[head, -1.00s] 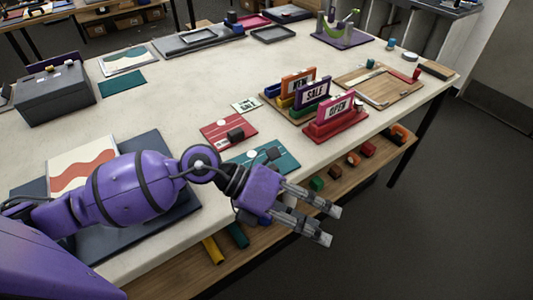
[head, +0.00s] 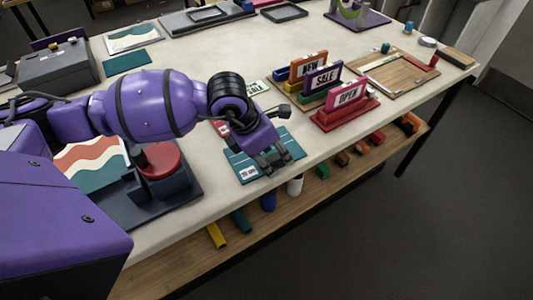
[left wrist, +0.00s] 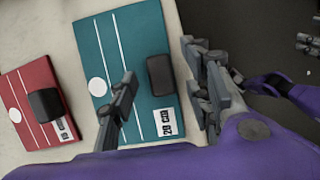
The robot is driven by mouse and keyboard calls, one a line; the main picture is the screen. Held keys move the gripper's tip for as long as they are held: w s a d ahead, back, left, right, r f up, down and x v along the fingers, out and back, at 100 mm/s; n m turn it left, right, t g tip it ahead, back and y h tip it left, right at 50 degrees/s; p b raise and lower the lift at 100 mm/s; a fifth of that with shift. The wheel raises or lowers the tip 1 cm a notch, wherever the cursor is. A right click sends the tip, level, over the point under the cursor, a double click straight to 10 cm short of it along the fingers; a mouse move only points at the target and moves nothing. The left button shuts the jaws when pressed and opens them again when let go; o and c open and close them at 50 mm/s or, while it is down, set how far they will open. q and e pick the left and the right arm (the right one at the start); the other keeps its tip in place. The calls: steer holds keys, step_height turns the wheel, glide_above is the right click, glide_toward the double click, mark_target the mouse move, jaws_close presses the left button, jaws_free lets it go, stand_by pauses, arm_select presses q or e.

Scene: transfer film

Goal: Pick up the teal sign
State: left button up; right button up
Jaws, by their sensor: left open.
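The teal sign (head: 243,158) is a flat board with white lines, lying near the table's front edge. In the left wrist view the teal sign (left wrist: 119,48) shows a white disc, a dark block (left wrist: 160,75) and a small printed label. My left gripper (head: 272,163) is above the sign, pointing down, and partly hides it in the head view. In the left wrist view my left gripper (left wrist: 164,95) is open and empty, one finger over the board and the other by its right edge. Grey fingers that look like my right gripper (left wrist: 307,44) show at the right edge.
A red sign (left wrist: 40,100) with a dark block lies left of the teal one. Upright OPEN (head: 348,95), SALE and NEW signs stand to the right. A red round knob (head: 160,160) stands on a dark base at left. A lower shelf (head: 290,207) holds several coloured blocks.

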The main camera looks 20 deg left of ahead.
arm_select(q)
steer(key=shift+d+f, duration=0.1)
steer(key=shift+f, duration=0.15)
jaws_close()
steer(key=shift+r, duration=0.1)
